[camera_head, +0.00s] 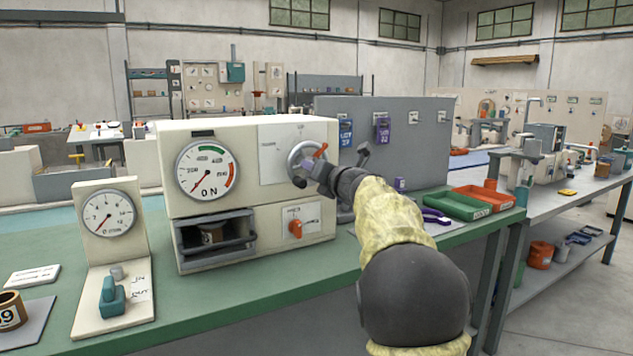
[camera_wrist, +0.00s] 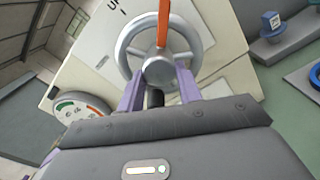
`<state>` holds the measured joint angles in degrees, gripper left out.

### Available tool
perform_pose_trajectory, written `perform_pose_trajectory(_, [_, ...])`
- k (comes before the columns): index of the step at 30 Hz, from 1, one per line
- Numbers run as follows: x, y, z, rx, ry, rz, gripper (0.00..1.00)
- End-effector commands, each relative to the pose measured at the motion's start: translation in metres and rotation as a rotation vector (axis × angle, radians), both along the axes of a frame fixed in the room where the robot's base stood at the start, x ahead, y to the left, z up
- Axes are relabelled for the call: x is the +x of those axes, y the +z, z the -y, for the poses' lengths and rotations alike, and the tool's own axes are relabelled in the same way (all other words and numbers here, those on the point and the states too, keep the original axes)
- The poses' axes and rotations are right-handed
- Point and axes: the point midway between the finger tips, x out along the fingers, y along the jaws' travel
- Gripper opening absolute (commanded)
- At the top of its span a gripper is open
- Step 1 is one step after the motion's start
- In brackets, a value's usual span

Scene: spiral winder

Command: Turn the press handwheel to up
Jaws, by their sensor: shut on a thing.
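The press (camera_head: 255,142) is a cream box on the green bench. Its grey handwheel (camera_head: 296,155) sits at the upper right of the front, with an orange marker (camera_head: 320,151) pointing up and right. In the wrist view the handwheel (camera_wrist: 126,55) fills the top middle, its orange marker (camera_wrist: 163,22) pointing to the picture top. Lettering that looks like "UP" (camera_wrist: 117,6) is on the plate left of the marker. My gripper (camera_wrist: 158,78) has its purple fingers shut on the handwheel, one each side of the hub. In the head view my gripper (camera_head: 308,172) partly hides the wheel.
On the press are a round gauge (camera_head: 205,169), an orange knob (camera_head: 295,229) and an open bay (camera_head: 215,240). A smaller gauge stand (camera_head: 107,220) is at the left. Green (camera_head: 458,206) and orange (camera_head: 484,198) trays lie at the right. A grey panel stands behind.

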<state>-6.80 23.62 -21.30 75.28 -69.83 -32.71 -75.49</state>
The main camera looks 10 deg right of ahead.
Motion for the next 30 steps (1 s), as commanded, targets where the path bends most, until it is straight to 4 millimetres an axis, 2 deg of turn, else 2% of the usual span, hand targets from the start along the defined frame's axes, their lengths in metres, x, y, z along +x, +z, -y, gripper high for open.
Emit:
perform_pose_trajectory(1, [0.0007, -0.0075, 0.0003, -0.045, 0.000, 0.011, 0.12])
perform_pose_trajectory(18, [0.0019, -0.0076, 0.0025, -0.549, 0.000, 0.173, 0.12])
perform_pose_trajectory(30, [0.0023, -0.0053, 0.0039, -0.757, 0.001, 0.240, 0.12])
